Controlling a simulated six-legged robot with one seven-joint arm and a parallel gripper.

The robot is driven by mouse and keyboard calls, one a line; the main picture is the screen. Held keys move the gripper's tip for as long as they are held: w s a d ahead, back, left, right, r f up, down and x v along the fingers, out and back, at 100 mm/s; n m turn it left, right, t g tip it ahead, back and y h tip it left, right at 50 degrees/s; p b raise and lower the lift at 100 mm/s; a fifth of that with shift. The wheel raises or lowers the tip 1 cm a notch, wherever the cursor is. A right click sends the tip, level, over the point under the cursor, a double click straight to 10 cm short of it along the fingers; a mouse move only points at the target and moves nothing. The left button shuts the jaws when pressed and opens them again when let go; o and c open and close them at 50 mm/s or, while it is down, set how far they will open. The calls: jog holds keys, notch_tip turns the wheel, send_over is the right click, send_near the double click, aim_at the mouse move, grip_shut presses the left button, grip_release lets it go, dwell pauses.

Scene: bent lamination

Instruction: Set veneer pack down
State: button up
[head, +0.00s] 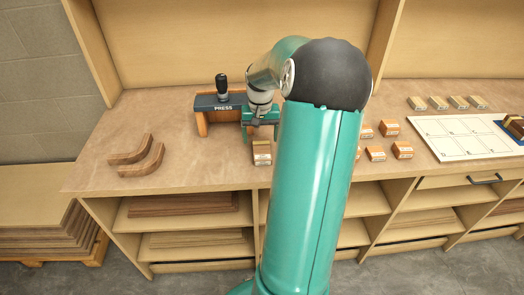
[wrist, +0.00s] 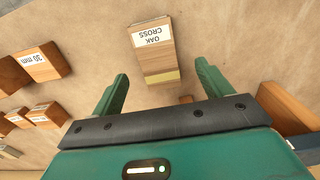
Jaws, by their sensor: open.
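The veneer pack (wrist: 155,52), a light wooden block with a white label reading OAK CROSS, rests on the bench. In the head view the pack (head: 262,153) sits near the bench's front edge, just in front of the press. My gripper (wrist: 162,70) is open and empty. In the wrist view its two green fingers lie to either side of the pack's near end, with gaps between them and the pack. In the head view my gripper (head: 260,122) is just behind and above the pack, and its fingertips are hard to make out there.
The press (head: 222,104) with its black knob stands behind and left of the pack. Two curved wooden pieces (head: 136,160) lie at the left. Several labelled blocks (head: 389,127) and a white sheet (head: 460,139) are to the right. Bare bench lies between the curved pieces and the pack.

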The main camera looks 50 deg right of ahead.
aim_at(262, 148)
jog(key=shift+d+f, duration=0.2)
jog(key=shift+f, duration=2.5)
jog(key=c, duration=1.2)
jog(key=shift+r, duration=0.1)
